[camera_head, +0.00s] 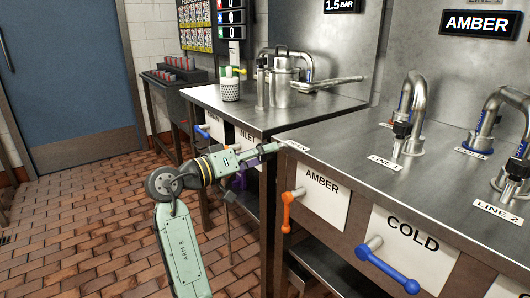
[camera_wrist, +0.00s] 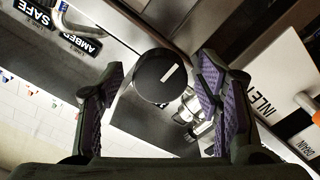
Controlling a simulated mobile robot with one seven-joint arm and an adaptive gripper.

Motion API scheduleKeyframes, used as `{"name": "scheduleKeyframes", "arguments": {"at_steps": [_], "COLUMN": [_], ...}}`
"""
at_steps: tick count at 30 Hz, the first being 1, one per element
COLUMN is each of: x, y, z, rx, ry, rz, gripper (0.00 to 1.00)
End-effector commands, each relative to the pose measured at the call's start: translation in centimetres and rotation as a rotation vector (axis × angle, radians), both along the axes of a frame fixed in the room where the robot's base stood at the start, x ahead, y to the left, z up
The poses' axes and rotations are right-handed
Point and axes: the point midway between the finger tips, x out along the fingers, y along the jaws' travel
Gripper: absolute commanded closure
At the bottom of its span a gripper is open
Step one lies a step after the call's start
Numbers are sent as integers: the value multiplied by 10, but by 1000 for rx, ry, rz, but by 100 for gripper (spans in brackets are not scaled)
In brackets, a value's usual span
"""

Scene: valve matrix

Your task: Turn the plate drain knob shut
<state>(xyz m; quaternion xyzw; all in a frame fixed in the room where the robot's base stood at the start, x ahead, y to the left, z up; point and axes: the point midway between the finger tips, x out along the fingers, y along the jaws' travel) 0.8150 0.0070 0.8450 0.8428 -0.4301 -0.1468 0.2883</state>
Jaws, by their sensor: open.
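A round black knob (camera_wrist: 166,76) with a white mark on its face shows between the fingers in the wrist view. It carries no readable label, so I cannot tell from the pictures that it is the plate drain knob. My gripper (camera_wrist: 158,82) is open, with one purple-padded finger on each side of the knob and gaps showing. In the head view my gripper (camera_head: 239,181) is partly hidden by my arm, near the bench front below the INLET sign (camera_head: 247,139). The knob is not distinguishable there. A DRAIN sign (camera_wrist: 300,148) shows at the right of the wrist view.
An orange handle (camera_wrist: 309,101) shows near the INLET panel (camera_wrist: 262,98) in the wrist view. In the head view, an orange lever (camera_head: 287,211) and a blue lever (camera_head: 388,270) jut from the bench front. A steel pot (camera_head: 283,83) stands on the bench. The tiled floor (camera_head: 90,225) is clear.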

Motion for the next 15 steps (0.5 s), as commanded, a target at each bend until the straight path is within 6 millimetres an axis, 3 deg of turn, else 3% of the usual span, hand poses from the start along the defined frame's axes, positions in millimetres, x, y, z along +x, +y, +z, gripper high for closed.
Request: {"name": "scheduleKeyframes", "arguments": {"at_steps": [9, 15], "x": [-40, -57], "y": [56, 78], "z": [0, 0], "rx": [0, 1], "ry": [0, -1], "rz": [5, 2], "gripper": [41, 41]}}
